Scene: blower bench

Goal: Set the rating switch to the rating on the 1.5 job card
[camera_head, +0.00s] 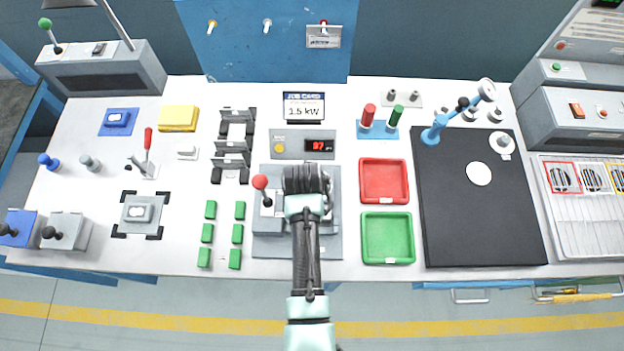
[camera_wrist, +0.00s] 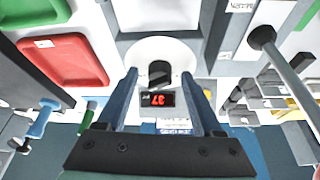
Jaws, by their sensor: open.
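The job card (camera_head: 304,106) stands at the back of the bench and reads 1.5 kW. A black knob on a round white dial shows in the wrist view (camera_wrist: 160,72); it looks like the rating switch. My gripper (camera_head: 306,180) is over the grey fixture (camera_head: 268,245) and hides the dial in the head view. In the wrist view my gripper (camera_wrist: 159,77) is open, its two fingers on either side of the knob with gaps. I cannot tell whether the fingertips are level with the knob, or read the dial's marks.
A red-ball lever (camera_head: 261,184) stands close left of my gripper. A red digital display (camera_head: 319,145) is just behind. Red (camera_head: 384,198) and green (camera_head: 388,260) trays lie to the right, and several green blocks (camera_head: 209,233) to the left.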

